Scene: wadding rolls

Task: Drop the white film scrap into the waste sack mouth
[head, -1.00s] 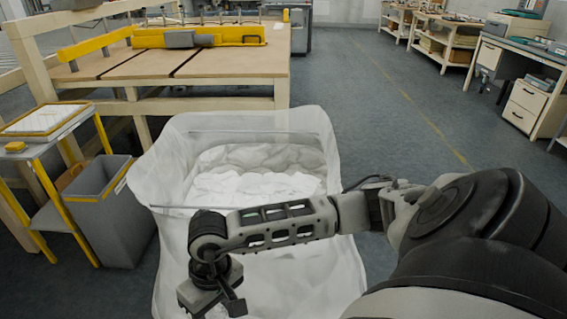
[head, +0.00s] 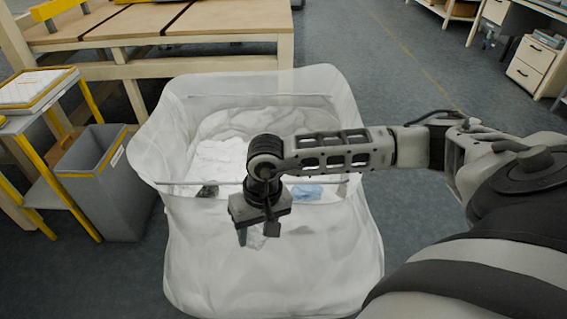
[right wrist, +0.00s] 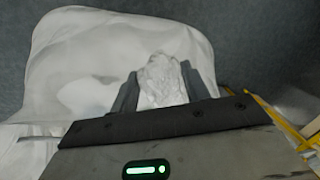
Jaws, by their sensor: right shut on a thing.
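The waste sack (head: 335,245) is a large translucent white bag with a wide open mouth, standing on the floor in the middle of the head view. My right gripper (head: 257,236) points down and overlaps the sack's near side, below the near rim bar in the picture. I cannot tell its exact distance from the rim. It is shut on the white film scrap (right wrist: 163,82), a crumpled pale piece between the two fingers in the right wrist view. The sack (right wrist: 75,45) lies beyond the fingers there. My left gripper is not in view.
Pale wadding (head: 222,157) fills the sack, with a blue piece (head: 306,192) and a dark piece near the front bar. A grey bin (head: 105,190) and a yellow-legged stand (head: 40,125) are at left. A wooden table (head: 190,22) stands behind.

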